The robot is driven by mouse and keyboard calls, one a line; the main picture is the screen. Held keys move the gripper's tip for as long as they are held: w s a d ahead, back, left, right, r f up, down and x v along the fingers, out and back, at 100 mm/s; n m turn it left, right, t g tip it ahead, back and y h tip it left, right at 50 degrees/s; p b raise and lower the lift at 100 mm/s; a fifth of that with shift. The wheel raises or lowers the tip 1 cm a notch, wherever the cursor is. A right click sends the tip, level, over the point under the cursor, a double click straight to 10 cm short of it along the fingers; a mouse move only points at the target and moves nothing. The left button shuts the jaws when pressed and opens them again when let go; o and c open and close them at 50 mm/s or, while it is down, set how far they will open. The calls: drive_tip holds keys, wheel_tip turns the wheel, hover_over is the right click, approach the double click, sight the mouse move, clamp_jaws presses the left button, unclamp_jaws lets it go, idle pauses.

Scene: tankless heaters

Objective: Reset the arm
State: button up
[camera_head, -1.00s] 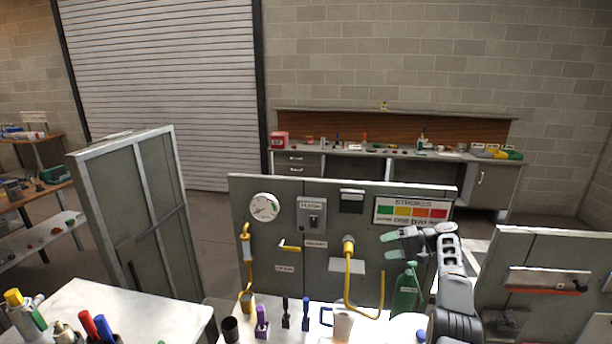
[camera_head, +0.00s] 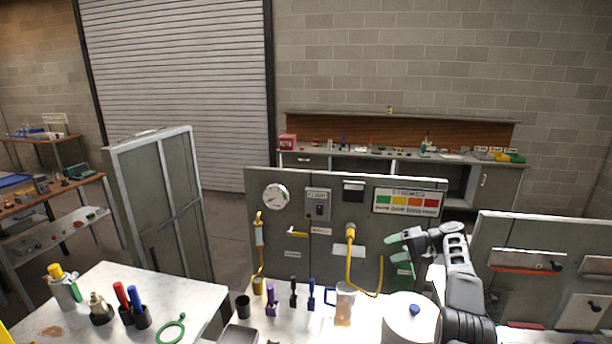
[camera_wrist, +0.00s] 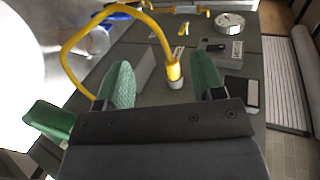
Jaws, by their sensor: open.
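My gripper (camera_head: 399,247) is at the right of the head view, in front of the grey panel (camera_head: 325,252). Its two green fingers stand apart, with nothing held between them. In the wrist view the fingers of my gripper (camera_wrist: 163,88) show wide apart. A yellow hose (camera_head: 352,262) with its fitting hangs on the panel beyond the fingers; the hose (camera_wrist: 70,55) arcs at the left of the wrist view. My arm is bent, with the gripper pointing left in the head view.
A white table (camera_head: 98,282) with red and blue handled tools stands at the left. A white lidded pot (camera_head: 398,322) and a clear mug (camera_head: 345,305) stand on the bench before the panel. Another grey panel (camera_head: 540,240) is at the right. Floor shows between the left panel and the middle one.

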drive_tip(key=s+a+r+h+b, duration=0.2)
drive_tip(key=s+a+r+h, duration=0.5)
drive_tip(key=s+a+r, duration=0.55)
drive_tip(key=s+f+n+t+h, duration=0.1)
drive_tip(key=s+f+h, duration=0.2)
drive_tip(key=s, duration=0.9)
drive_tip(key=s+d+f+n+t+h+b, duration=0.1)
drive_tip(key=s+f+h, duration=0.2)
drive_tip(key=s+f, duration=0.4)
drive_tip(key=s, duration=0.6)
drive_tip(key=shift+s+f+b, duration=0.15)
drive_tip(key=shift+s+b, duration=0.05)
drive_tip(key=shift+b, duration=0.1)
drive_tip(key=shift+s+f, duration=0.25)
